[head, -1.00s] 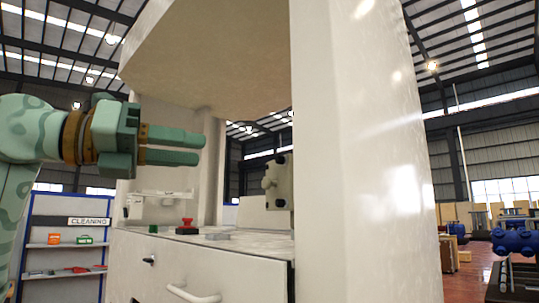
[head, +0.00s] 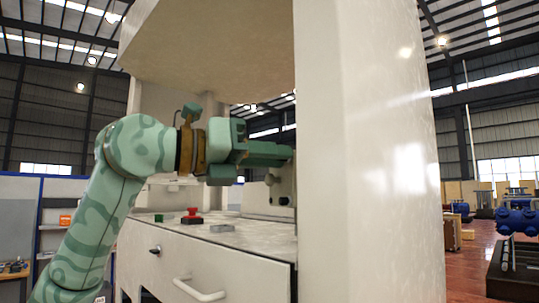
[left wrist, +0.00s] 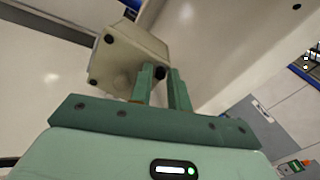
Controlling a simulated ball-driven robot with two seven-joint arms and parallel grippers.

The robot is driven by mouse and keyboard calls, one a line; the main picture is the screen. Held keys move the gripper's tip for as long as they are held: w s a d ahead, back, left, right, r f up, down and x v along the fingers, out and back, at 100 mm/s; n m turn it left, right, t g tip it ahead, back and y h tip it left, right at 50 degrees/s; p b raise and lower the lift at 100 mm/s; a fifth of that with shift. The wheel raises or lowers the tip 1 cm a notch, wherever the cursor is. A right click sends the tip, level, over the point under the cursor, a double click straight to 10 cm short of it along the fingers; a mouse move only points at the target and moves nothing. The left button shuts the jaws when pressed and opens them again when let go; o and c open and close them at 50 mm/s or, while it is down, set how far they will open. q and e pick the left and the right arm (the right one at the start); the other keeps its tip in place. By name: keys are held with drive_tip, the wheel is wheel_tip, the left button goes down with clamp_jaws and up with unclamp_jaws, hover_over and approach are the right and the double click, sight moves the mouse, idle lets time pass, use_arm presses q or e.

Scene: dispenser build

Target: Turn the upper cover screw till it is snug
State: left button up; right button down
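The beige cover box (left wrist: 125,58) with dark screws at its corners fills the upper middle of the left wrist view. One dark screw (left wrist: 160,72) shows between the fingertips of my left gripper (left wrist: 161,82). The fingers are apart, one on each side of it; I cannot tell whether they touch it. In the head view my left gripper (head: 288,155) reaches right, to the upper part of the cover box (head: 283,188), and hides its top. A pale knob (head: 270,180) shows on the box's left side. My right gripper is not in view.
A white machine column (head: 365,170) stands close on the right, with an overhang above. Below the arm is a counter (head: 220,233) with a red button (head: 192,214) and a small green part (head: 159,218). A drawer handle (head: 198,290) sticks out in front.

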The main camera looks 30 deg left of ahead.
use_arm(q)
clamp_jaws()
drive_tip(key=shift+m, duration=0.3)
drive_tip(key=shift+f+m+p, duration=0.1)
drive_tip(key=shift+m+p, duration=2.35)
drive_tip(key=shift+m, duration=12.35)
drive_tip(key=shift+f, duration=0.1)
